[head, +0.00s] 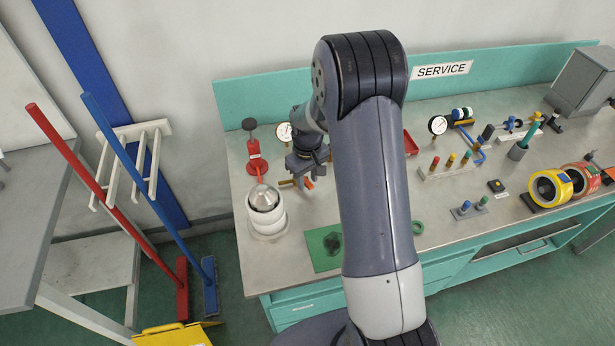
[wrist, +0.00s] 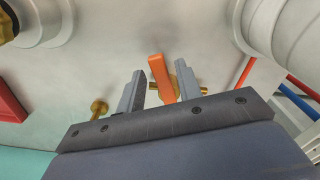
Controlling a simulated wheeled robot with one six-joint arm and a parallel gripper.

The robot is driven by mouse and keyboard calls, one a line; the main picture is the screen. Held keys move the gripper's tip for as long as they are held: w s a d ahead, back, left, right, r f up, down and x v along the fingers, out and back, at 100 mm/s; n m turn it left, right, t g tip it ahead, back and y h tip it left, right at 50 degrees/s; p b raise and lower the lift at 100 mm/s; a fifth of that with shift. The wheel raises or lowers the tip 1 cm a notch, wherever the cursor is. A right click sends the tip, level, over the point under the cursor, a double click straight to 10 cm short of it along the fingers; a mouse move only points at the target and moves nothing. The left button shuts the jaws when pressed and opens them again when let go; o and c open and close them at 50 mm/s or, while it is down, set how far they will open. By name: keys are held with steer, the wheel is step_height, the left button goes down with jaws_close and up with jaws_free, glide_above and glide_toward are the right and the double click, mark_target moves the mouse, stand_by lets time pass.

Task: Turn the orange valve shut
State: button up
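The orange valve lever (wrist: 161,78) stands on a brass valve body (wrist: 187,82) in the wrist view. My gripper (wrist: 160,72) has its two grey fingers apart, one on each side of the lever. The lever lies closer to the right finger, and a gap shows on its left; I cannot tell whether it touches the right finger. In the head view, the orange lever (head: 309,184) shows as a small piece just below my gripper (head: 303,172), over the left part of the bench. My arm hides much of the bench middle.
A white canister with a metal top (head: 265,212) stands left of the valve. A red stand (head: 256,163) and a pressure gauge (head: 284,132) are behind. A green mat (head: 318,250) lies at the front. Gauges, pegs and tape rolls (head: 551,187) fill the right side.

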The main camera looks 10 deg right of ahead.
jaws_close()
steer(key=shift+s+a+f+m+b, duration=0.15)
steer(key=shift+a+m+b, duration=0.3)
steer(key=shift+m+b, duration=0.6)
steer(key=shift+a+m+b, duration=0.25)
steer(key=shift+m, duration=0.5)
steer(key=shift+a+m+b, duration=0.2)
steer(key=shift+a+m, duration=0.05)
steer(key=shift+m, duration=0.45)
steer(key=shift+o, duration=0.7)
jaws_free()
steer(key=shift+r, duration=0.25)
